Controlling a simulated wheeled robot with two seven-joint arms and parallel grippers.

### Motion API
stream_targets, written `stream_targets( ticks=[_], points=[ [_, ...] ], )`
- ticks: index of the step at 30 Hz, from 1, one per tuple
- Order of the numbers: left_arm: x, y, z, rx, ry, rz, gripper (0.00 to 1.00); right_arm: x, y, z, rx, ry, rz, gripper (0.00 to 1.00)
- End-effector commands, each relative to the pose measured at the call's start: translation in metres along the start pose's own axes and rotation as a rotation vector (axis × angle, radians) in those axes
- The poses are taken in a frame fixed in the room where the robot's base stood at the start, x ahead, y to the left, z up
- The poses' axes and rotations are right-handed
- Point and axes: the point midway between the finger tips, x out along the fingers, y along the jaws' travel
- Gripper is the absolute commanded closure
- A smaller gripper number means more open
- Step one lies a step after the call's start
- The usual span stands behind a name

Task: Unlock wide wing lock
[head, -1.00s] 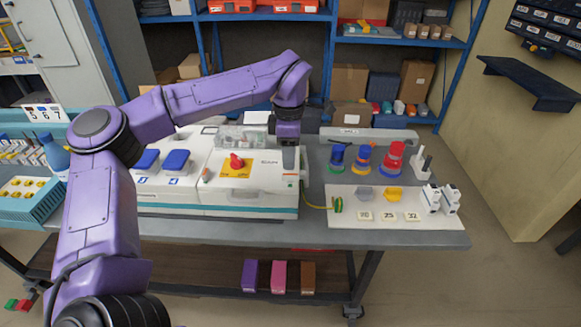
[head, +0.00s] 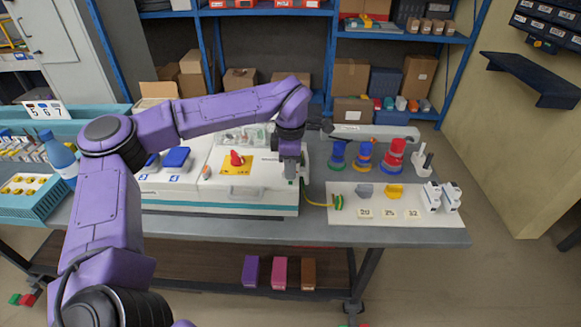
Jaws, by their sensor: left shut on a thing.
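My left gripper (head: 291,176) points down at the right end of the white socket box (head: 250,196). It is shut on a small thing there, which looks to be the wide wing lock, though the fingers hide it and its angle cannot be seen. A red knob (head: 237,158) on a yellow plate stands on the box top, left of the gripper and apart from it. My right gripper is not in view.
Blue sockets (head: 176,158) sit on the box's left part. A white board (head: 378,222) with number tags lies to the right, below blue and red plugs (head: 394,157). A blue bottle (head: 58,156) stands at left. Grey bench (head: 400,238) is bare along the front.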

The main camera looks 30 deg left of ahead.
Motion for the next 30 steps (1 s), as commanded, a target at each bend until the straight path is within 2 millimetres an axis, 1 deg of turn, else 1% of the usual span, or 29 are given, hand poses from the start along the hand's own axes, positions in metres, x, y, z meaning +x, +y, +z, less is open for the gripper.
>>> stream_targets(
  ticks=[5, 11, 20, 30],
  points=[
    [0.0, 0.0, 0.0, -0.048, 0.0, 0.0, 1.0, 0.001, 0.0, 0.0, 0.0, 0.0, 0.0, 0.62],
    [0.001, 0.0, 0.0, -0.174, 0.0, 0.0, 1.0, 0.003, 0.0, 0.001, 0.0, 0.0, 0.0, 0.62],
    [0.001, 0.0, 0.0, -0.45, -0.001, 0.002, 1.0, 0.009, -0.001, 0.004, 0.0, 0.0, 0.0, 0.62],
    [0.002, 0.0, 0.0, -0.774, -0.001, 0.002, 1.0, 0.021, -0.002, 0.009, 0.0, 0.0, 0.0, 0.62]
  ],
)
